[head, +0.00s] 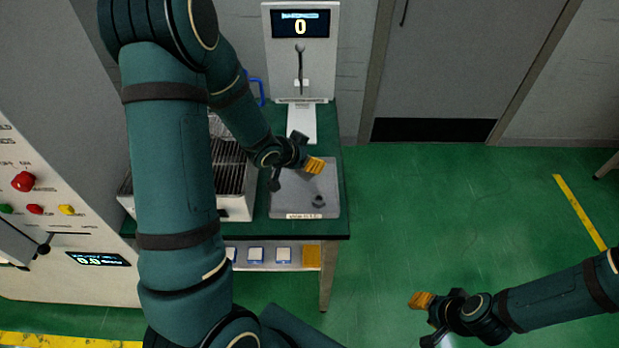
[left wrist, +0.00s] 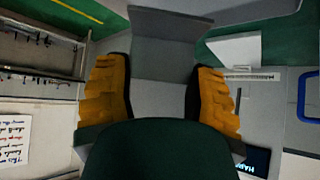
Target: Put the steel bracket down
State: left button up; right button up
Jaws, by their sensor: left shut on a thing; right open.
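The steel bracket (left wrist: 165,42) is a plain grey bent plate in the left wrist view. It sits between the two orange finger pads of my left gripper (left wrist: 157,98), which is shut on it. In the head view my left gripper (head: 309,164) is over the bench, above the back part of a grey plate (head: 292,207) with a label on its front edge. I cannot make out the bracket clearly in that view. My right gripper (head: 425,318) is open and empty, over the green floor to the right of the bench.
A small dark part (head: 318,203) is on the grey plate. A wire-slatted tray (head: 233,180) stands to its left. A display stand (head: 301,60) reading 0 is at the back. A control panel (head: 60,215) is at far left. The floor on the right is clear.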

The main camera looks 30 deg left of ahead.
pick_arm(q)
notch_tip(320, 180, down, 7)
jog(key=shift+f+b, duration=0.1)
jog(key=shift+b, duration=0.5)
jog(key=o, duration=1.2)
